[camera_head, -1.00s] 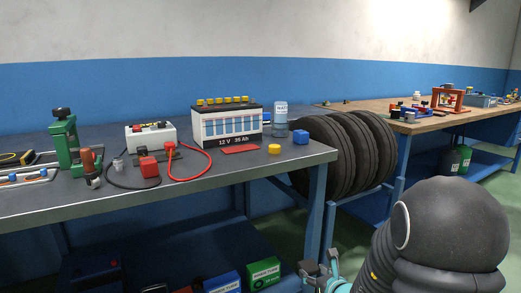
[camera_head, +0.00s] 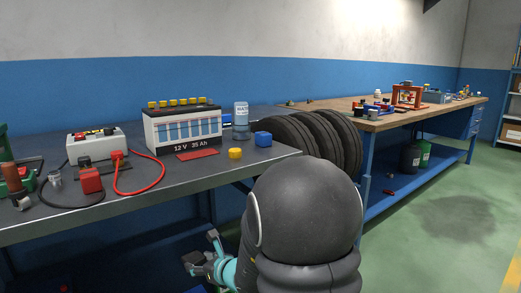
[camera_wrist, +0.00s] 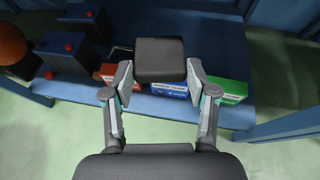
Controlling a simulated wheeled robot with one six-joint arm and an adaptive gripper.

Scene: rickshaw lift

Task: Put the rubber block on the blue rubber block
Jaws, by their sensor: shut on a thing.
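A dark grey block, likely the rubber block (camera_wrist: 160,58), is held between the two fingers of my gripper (camera_wrist: 160,72) in the wrist view. In the head view my gripper (camera_head: 205,252) is low, below and in front of the workbench edge. The block cannot be made out clearly there. A blue block (camera_head: 263,139), likely the blue rubber block, lies on the workbench (camera_head: 215,172) near its right end. Its top is bare. My gripper is apart from it, lower and to the left in the picture.
A yellow cap (camera_head: 235,153) and a red pad (camera_head: 198,154) lie left of the blue block. A battery (camera_head: 182,127) and a bottle (camera_head: 241,121) stand behind. Tyres (camera_head: 320,140) are beyond the bench's right end. Boxes (camera_wrist: 169,89) lie on the lower shelf.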

